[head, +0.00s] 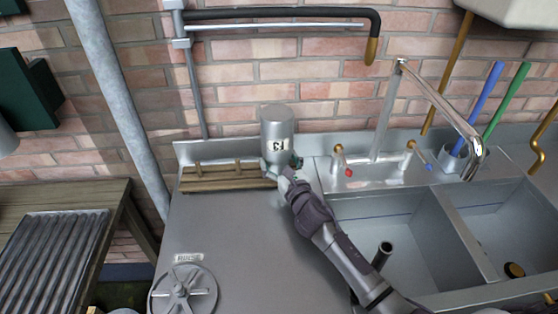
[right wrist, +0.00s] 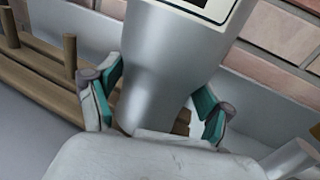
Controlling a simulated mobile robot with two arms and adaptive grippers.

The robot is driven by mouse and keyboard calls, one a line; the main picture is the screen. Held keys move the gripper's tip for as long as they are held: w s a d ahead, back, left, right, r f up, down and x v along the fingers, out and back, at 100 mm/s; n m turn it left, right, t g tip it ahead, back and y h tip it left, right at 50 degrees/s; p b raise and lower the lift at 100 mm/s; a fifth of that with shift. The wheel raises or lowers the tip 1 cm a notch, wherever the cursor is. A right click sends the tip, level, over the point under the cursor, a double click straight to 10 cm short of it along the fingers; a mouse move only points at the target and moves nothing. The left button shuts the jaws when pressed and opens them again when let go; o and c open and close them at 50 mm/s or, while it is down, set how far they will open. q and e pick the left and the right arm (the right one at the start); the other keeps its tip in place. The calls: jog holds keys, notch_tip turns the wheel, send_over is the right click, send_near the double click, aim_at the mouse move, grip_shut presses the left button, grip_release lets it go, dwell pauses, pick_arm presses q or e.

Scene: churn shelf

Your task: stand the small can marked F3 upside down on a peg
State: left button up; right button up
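The small can marked F3 (head: 278,128) is upside down, its label inverted and its narrow neck pointing down, at the right end of the wooden peg rack (head: 215,181). It looks upright, not tilted. Whether a peg is inside its neck is hidden. My right gripper (head: 283,168) is at the neck. In the right wrist view, the can (right wrist: 165,70) stands between the two teal-padded fingers of my right gripper (right wrist: 158,105). The fingers look open, with a gap beside the neck. My left gripper is not in view.
Bare pegs (head: 238,166) stand left of the can. A steel sink (head: 385,235) with taps (head: 340,160) lies to the right. A round lid-like wheel (head: 183,290) lies at the front of the drainboard. The middle of the drainboard (head: 235,230) is clear.

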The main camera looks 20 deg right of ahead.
jog(key=shift+o, duration=1.1)
